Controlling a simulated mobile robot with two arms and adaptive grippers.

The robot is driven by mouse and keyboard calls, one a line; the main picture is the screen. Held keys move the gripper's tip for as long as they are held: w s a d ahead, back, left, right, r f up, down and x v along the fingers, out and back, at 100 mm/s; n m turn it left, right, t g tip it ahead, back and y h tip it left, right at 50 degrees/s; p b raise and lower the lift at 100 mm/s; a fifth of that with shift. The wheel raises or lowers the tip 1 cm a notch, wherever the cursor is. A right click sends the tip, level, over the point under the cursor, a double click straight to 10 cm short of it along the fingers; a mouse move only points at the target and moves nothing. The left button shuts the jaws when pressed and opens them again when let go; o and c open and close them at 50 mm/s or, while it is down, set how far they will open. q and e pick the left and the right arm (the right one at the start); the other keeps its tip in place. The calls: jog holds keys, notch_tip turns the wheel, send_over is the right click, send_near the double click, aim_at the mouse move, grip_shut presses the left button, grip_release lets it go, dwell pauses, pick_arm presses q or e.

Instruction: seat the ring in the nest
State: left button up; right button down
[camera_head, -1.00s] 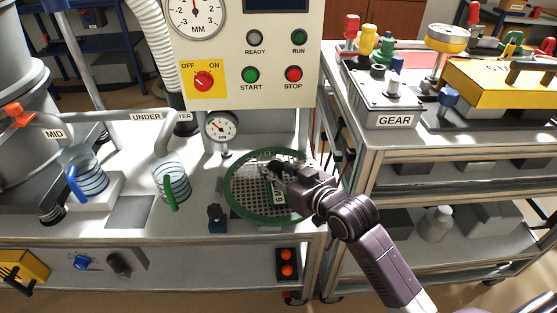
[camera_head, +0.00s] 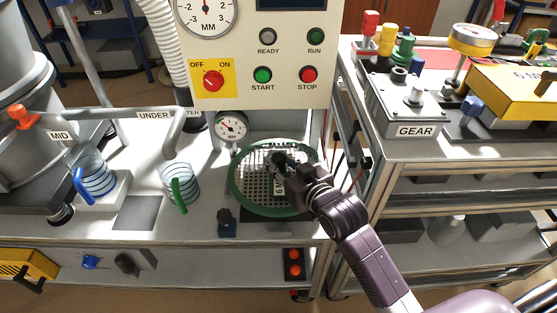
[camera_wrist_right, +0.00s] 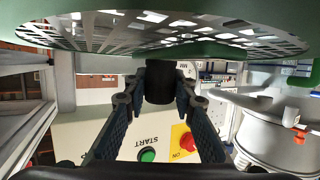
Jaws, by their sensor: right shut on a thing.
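The ring is a green-rimmed round screen (camera_head: 235,196) with a perforated metal plate and a "6 M…" label. It is at the right end of the bench, below the control panel. My right gripper (camera_head: 287,170) reaches over it and is shut on its dark central knob (camera_wrist_right: 160,82). In the right wrist view the screen's underside or face (camera_wrist_right: 230,38) spans the top of the picture. A dark flat base (camera_head: 272,228), perhaps the nest, shows below the front rim. The screen hides most of it, and I cannot tell whether they touch. My left gripper is not in view.
A dial gauge (camera_head: 230,127) stands close behind the screen at left. A small dark blue clamp (camera_head: 227,222) is at its front left. A clear jug with a green handle (camera_head: 180,184) stands further left. The cart with the gear unit (camera_head: 405,110) is to the right.

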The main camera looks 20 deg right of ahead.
jog(key=shift+r, duration=0.15)
jog(key=shift+f, duration=0.3)
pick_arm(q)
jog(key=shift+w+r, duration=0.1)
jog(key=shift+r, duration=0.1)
pick_arm(e)
jog(key=shift+f, duration=1.35)
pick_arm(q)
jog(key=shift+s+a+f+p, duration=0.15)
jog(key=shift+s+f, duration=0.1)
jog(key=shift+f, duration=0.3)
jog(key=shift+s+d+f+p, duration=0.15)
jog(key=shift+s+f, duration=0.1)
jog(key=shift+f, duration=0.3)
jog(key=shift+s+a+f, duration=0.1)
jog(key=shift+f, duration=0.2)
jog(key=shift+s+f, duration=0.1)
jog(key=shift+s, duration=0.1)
